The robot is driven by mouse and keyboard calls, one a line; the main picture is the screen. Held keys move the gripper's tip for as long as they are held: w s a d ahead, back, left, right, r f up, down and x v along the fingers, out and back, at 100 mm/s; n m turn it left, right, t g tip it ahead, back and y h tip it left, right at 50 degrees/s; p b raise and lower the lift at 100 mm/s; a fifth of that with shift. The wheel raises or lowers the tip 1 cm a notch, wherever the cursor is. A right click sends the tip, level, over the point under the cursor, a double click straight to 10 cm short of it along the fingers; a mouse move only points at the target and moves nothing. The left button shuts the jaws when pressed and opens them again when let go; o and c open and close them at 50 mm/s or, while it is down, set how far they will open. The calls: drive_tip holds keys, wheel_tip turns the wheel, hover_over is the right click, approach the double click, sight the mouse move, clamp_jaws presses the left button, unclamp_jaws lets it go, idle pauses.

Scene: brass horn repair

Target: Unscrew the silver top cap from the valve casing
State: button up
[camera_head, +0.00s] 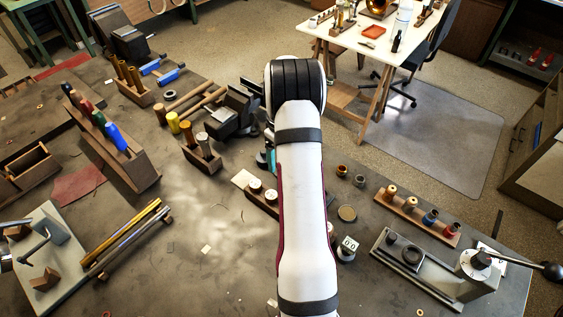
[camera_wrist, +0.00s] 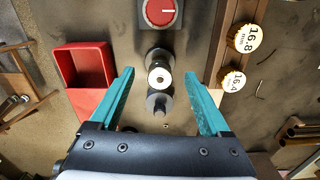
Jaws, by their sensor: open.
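My gripper (camera_wrist: 160,74) is open in the wrist view, with its two teal fingers on either side of a silver round piece. That piece looks like the silver top cap (camera_wrist: 160,77), seen from above with a bright centre; neither finger appears to touch it. A darker grey round part (camera_wrist: 160,104) shows just below it in the picture, also between the fingers. I cannot make out the valve casing as a separate shape under the cap. In the head view my arm hides the cap and most of the gripper; only a bit of teal finger shows.
A red tray (camera_wrist: 70,66) stands left of the gripper in the wrist view. A grey block with a red dial (camera_wrist: 161,12) is above the cap. Brass pieces marked 16.8 (camera_wrist: 243,37) and 16.4 (camera_wrist: 232,79) sit in a wooden rack close to the right finger.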

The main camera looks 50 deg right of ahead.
drive_tip(key=m, duration=1.1)
clamp_jaws()
drive_tip(key=n, duration=1.2)
